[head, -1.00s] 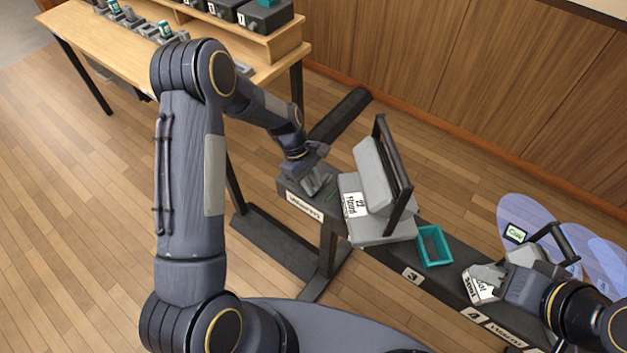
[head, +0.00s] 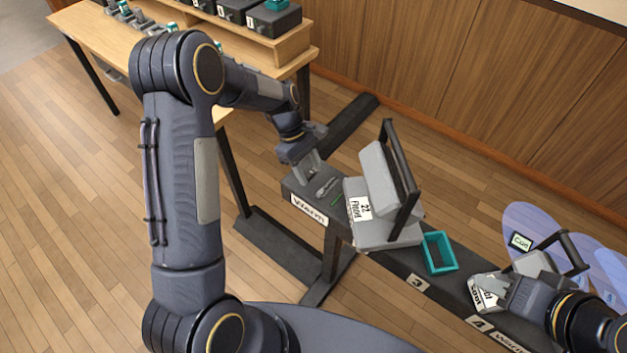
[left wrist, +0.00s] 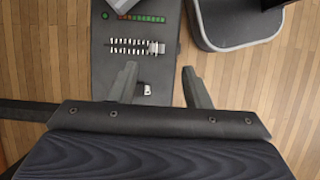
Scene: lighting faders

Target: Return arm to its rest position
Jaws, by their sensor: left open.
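My left arm reaches in from the left. Its left gripper (head: 310,167) is over the left end of a long dark bar (head: 405,262) above the "Warm" label (head: 309,209). In the left wrist view the left gripper (left wrist: 160,82) has its two fingers spread apart with nothing between them. Below them is the dark panel with a small light strip and a row of fine marks with a grey slider (left wrist: 156,47). My right gripper (head: 490,283) is at the lower right, against a grey lamp with a white label; its jaws are too hidden to judge.
A grey lamp labelled "Flood" (head: 375,226) with a black bracket stands just right of my left gripper. A teal open frame (head: 440,253) sits beside it on the bar. A wooden desk (head: 100,40) with dark boxes is at the upper left. Wooden floor (head: 75,200) lies open at left.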

